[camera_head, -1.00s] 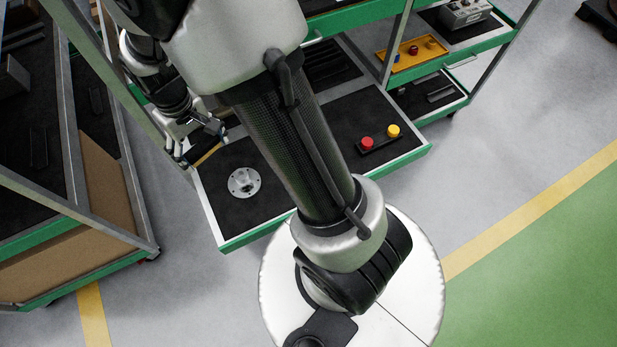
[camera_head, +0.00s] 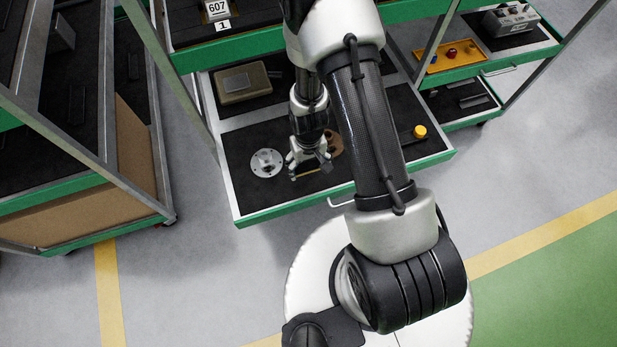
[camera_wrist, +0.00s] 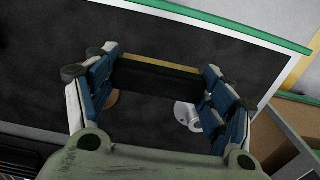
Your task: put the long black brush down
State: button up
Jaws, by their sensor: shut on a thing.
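The long black brush (camera_wrist: 160,78) lies crosswise between the fingers of my gripper (camera_wrist: 160,85) in the wrist view, with a tan strip along its far edge. My gripper is shut on it. In the head view my gripper (camera_head: 306,172) hangs over the dark mat of the green-edged lower drawer (camera_head: 250,190), and only a thin tan edge of the brush (camera_head: 305,174) shows. Dark mat shows around the brush. I cannot tell the exact gap between brush and mat.
A round silver flange (camera_head: 266,163) lies left of my gripper, and a brown part (camera_head: 335,143) lies just behind it. A yellow-capped piece (camera_head: 419,132) stands to the right. A tan box (camera_head: 243,82) sits at the back. Bare mat shows at the front left.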

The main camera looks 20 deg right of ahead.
aim_at(308, 181)
notch_tip(308, 181, down, 4)
jog(key=shift+r+b, duration=0.25)
jog(key=shift+b, duration=0.2)
jog(key=shift+f+b, duration=1.7)
jog(key=shift+f, duration=0.6)
jog(key=shift+f, duration=0.15)
jog(key=o, duration=0.9)
jog(key=shift+o, duration=0.2)
